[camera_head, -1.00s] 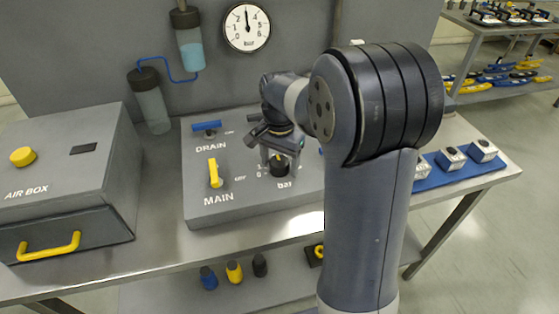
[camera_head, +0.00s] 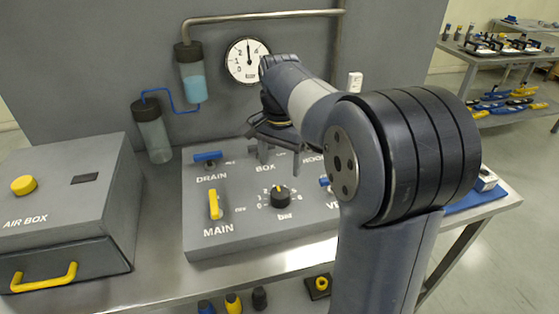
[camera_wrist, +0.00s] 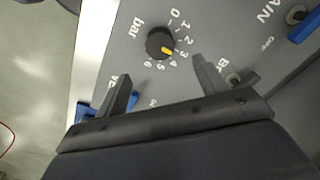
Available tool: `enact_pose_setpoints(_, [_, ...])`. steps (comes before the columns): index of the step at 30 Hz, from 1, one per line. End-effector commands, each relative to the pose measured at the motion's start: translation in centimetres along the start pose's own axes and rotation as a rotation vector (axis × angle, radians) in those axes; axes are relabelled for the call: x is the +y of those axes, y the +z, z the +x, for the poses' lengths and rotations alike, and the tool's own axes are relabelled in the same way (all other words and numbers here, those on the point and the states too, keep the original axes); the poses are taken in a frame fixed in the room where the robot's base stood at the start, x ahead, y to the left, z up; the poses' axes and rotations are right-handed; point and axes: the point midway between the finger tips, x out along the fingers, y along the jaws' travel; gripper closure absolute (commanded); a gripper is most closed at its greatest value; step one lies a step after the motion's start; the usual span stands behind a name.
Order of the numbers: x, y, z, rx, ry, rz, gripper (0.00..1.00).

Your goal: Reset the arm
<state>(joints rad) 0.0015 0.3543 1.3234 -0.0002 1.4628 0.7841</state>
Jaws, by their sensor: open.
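My gripper (camera_head: 280,162) hangs above the back part of the grey panel (camera_head: 215,243), open and empty. In the head view it is above and apart from the black bar knob (camera_head: 280,196). In the wrist view the two fingertips of my gripper (camera_wrist: 161,72) are spread, with the bar knob (camera_wrist: 158,40) beyond the gap between them. The knob's yellow mark points near 3 to 4 on its scale. My arm reaches in from the right and hides the panel's right part.
The yellow MAIN lever (camera_head: 215,205) and blue DRAIN lever (camera_head: 208,156) are on the panel's left. The air box (camera_head: 60,200) stands left of the panel. A round gauge (camera_head: 248,60) and a pipe (camera_head: 260,15) are on the back wall. Dark and coloured pieces lie on the lower shelf.

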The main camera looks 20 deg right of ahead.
Motion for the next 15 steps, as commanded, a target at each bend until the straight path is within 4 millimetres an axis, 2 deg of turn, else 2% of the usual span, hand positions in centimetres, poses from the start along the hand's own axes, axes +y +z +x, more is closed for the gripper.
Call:
enact_pose_setpoints(4, [0.0, 0.0, 0.5, -0.001, 0.001, 0.000, 0.32])
enact_pose_setpoints(8, [0.0, 0.0, 2.0, -0.003, 0.003, 0.000, 0.32])
enact_pose_setpoints(15, [0.1, 0.1, 6.6, -0.004, 0.004, 0.000, 0.32])
